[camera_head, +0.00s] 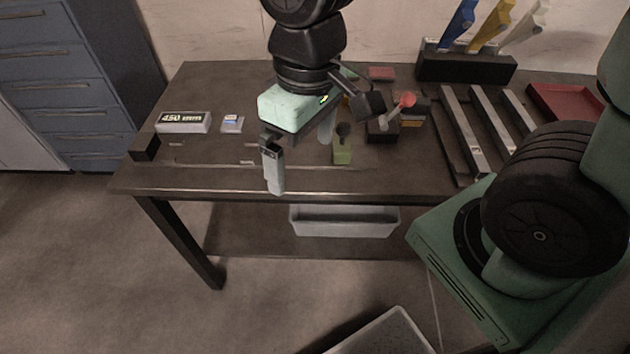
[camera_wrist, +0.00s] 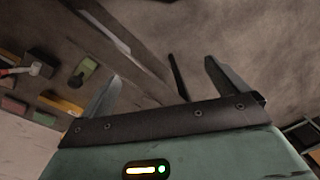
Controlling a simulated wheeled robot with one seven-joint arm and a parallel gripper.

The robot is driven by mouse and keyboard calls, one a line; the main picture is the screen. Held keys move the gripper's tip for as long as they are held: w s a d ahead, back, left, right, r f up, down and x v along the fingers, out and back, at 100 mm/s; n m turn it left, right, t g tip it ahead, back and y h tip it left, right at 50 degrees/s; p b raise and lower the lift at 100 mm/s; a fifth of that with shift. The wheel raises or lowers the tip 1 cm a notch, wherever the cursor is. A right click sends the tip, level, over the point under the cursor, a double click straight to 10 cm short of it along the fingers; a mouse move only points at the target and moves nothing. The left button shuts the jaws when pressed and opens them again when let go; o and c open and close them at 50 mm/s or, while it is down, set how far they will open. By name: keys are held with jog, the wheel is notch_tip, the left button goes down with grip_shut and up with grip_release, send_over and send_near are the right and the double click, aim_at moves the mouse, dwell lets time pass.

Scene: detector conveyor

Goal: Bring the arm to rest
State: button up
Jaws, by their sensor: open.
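My gripper (camera_head: 300,163) is open, with nothing between its fingers. It hangs in front of and above the front part of the brown table (camera_head: 385,183), pointing down. In the wrist view my gripper (camera_wrist: 160,78) shows two spread fingers with the table edge and the floor beyond them. My green gripper body hides part of the table behind it.
A white box marked 450 (camera_head: 184,122), a small blue-and-white box (camera_head: 232,124) and a green block (camera_head: 342,156) with a dark knob lie on the table. Metal rails (camera_head: 462,130), a red tray (camera_head: 565,103) and a black tool rack (camera_head: 466,68) stand right. A grey bin (camera_head: 345,222) sits below.

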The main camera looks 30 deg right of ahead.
jog(key=s+a+n, duration=0.2)
jog(key=s, duration=0.4)
jog(key=shift+s, duration=0.2)
